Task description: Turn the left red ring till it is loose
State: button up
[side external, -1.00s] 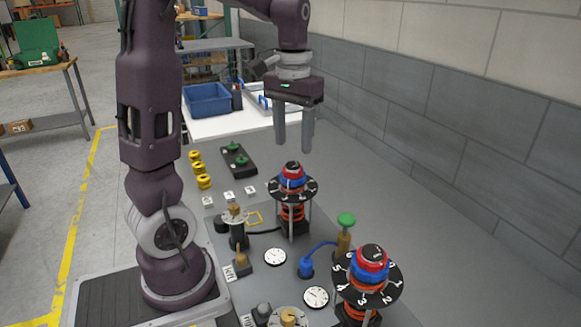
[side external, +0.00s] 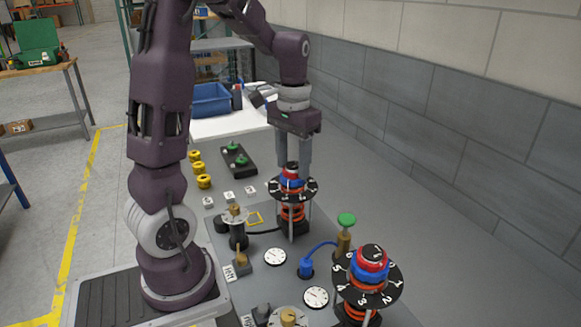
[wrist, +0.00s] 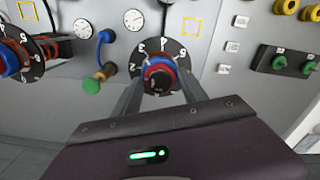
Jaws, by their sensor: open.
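Two ring stacks with black numbered dials stand on the panel. The farther one, in the side view, has a black top, a red ring (side external: 291,174) and a blue band above its dial (side external: 309,188), with an orange spring below. I take it as the left one; its tag is hard to read. My gripper (side external: 293,167) is above this stack, pointing down, fingers apart at its upper part. In the wrist view, my gripper (wrist: 160,82) has one finger on each side of the red ring (wrist: 161,63). Contact with the ring cannot be told.
The nearer ring stack (side external: 370,263) stands at the front right. A green-topped brass plunger (side external: 346,222) and blue connector (side external: 306,266) sit between the stacks. Several yellow rings (side external: 203,181) and a black block with green knobs (side external: 238,160) lie behind. A grey wall runs along the right.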

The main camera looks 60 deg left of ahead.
jog(key=m, duration=0.5)
jog(key=shift+m, duration=0.3)
jog(key=m, duration=1)
jog(key=shift+m, duration=0.3)
jog(key=m, duration=0.4)
jog(key=shift+m, duration=0.4)
grip_shut()
jog(key=n, duration=1.3)
jog(key=shift+n, duration=0.3)
jog(key=n, duration=0.3)
jog(key=shift+n, duration=0.4)
grip_release()
